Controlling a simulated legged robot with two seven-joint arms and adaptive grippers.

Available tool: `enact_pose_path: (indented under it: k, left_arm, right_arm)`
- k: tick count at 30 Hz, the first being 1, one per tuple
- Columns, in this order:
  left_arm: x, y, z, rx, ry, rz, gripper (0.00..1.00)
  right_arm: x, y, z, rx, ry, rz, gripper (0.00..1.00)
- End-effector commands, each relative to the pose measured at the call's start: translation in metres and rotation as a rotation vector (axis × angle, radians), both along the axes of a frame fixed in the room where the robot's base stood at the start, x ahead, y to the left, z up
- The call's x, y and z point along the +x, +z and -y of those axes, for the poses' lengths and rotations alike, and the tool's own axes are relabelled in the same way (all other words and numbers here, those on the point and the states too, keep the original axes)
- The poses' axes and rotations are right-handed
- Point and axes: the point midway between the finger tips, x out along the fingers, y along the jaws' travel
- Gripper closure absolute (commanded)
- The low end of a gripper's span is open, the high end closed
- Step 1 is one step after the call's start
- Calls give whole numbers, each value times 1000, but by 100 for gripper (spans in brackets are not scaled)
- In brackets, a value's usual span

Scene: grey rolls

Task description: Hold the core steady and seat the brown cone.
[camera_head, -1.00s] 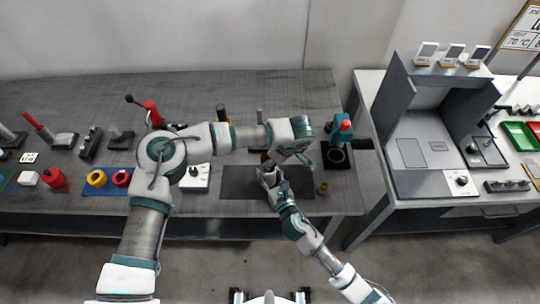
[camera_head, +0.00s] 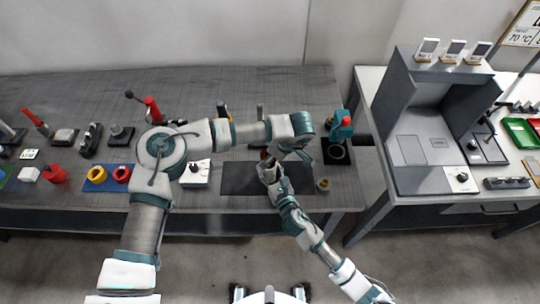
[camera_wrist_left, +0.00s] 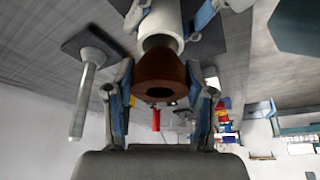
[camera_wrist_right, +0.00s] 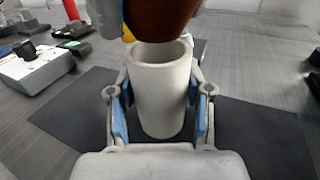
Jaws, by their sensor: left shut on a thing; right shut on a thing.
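My left gripper (camera_wrist_left: 162,100) is shut on the brown cone (camera_wrist_left: 160,72), with a finger on each side. The cone's narrower end points at the pale grey hollow core (camera_wrist_left: 163,22). My right gripper (camera_wrist_right: 158,108) is shut around the core, which stands upright in the right wrist view (camera_wrist_right: 158,92). There the cone (camera_wrist_right: 162,16) shows just above the core's open top, and part of the opening is visible. I cannot tell whether cone and core touch. In the head view the arms largely hide both parts.
A dark mat (camera_head: 238,180) lies under the core. A white box with a black knob (camera_head: 196,174) stands to its left, and a teal and red device (camera_head: 340,130) to its right. A small brass-coloured part (camera_head: 323,185) sits at the mat's right edge.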

Motion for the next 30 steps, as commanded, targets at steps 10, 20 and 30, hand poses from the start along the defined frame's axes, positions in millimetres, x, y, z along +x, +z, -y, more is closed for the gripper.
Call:
enact_pose_path:
  k: [10,20,30]
  left_arm:
    - [0,0,0,-1,0,-1,100]
    - [0,-2,0,0,0,0,100]
    - [0,-12,0,0,1,0,100]
  right_arm:
    - [-1,-6,1,-4,-2,-11,85]
    - [-1,-6,1,-4,-2,-11,85]
    - [-1,-6,1,-3,-2,-11,85]
